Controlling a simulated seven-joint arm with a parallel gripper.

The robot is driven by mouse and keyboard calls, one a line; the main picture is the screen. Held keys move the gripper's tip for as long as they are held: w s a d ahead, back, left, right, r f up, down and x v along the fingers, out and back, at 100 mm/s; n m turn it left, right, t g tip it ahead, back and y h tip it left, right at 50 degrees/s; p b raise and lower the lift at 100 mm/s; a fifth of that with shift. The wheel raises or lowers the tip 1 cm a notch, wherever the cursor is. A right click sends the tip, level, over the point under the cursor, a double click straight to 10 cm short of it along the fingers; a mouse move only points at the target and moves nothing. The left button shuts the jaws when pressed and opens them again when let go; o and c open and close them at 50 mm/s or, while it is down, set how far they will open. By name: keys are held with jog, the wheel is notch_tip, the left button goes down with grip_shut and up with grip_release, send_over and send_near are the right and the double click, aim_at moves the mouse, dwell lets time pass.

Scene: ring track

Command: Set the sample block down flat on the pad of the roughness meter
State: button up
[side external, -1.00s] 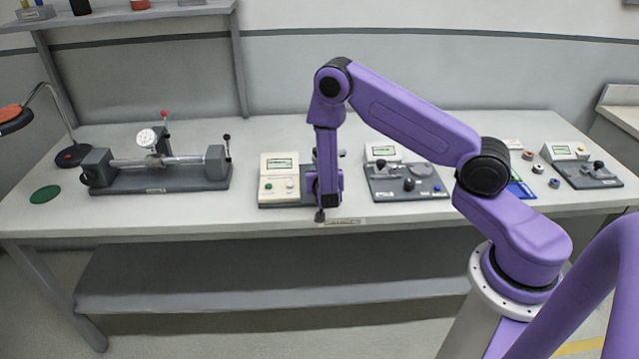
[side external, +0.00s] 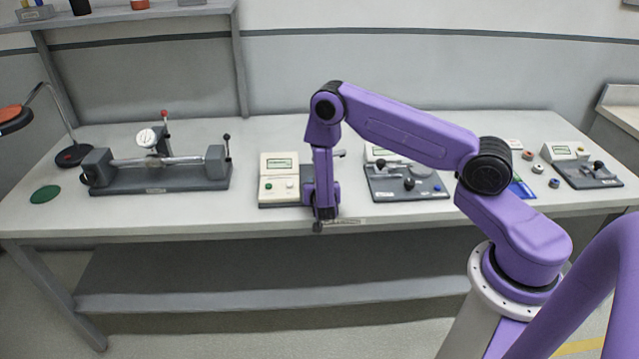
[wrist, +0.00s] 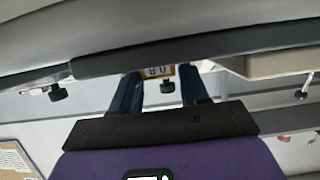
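In the wrist view, my gripper (wrist: 160,72) has two dark blue fingers on either side of a small yellow-edged block (wrist: 158,71) with dark characters, which looks like the sample block held at the fingertips. In the side view, my purple wrist stands at the bench's front edge and hides the fingers and block. Just left of it is a cream instrument (side external: 279,180) with a green screen, probably the roughness meter. My wrist covers its right end, so I cannot see the pad. I see no block resting on it.
A shaft bench with a dial gauge (side external: 147,138) stands at left, beside a green disc (side external: 45,194). Right of my wrist is a dark-based instrument (side external: 407,182) with black knobs. Another device (side external: 585,172) is at far right. The bench (side external: 245,205) is clear between the shaft bench and cream instrument.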

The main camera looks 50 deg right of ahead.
jog(key=shift+o, duration=1.2)
jog(key=shift+r, duration=0.15)
